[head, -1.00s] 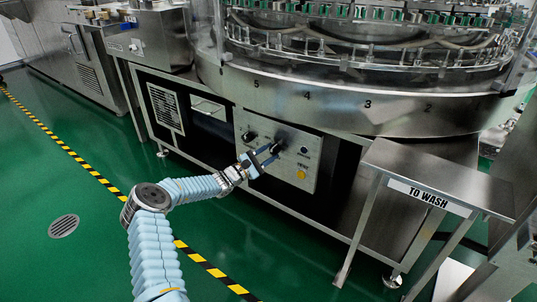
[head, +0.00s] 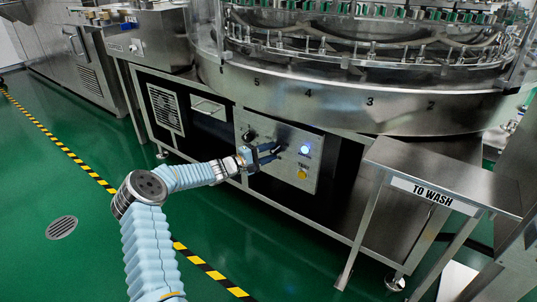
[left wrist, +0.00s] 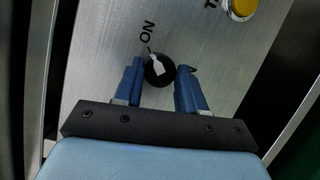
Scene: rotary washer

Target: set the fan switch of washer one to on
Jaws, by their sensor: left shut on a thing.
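The washer's control panel (head: 268,177) is on the front of the base under the big steel drum. My left gripper (head: 277,153) reaches it from the left and is shut on a black rotary knob. In the left wrist view the knob (left wrist: 158,72) sits between the two blue fingers, and its white pointer is turned to the "ON" label (left wrist: 147,31). In the head view the fingers largely hide this knob. A round indicator (head: 304,149) to the right of the gripper glows blue. My right gripper is not in view.
Another dark knob (head: 248,136) is at the panel's upper left. A yellow button (head: 302,174) is below the blue light and also shows in the left wrist view (left wrist: 242,5). A steel "TO WASH" table (head: 440,172) stands at the right. Green floor is clear in front.

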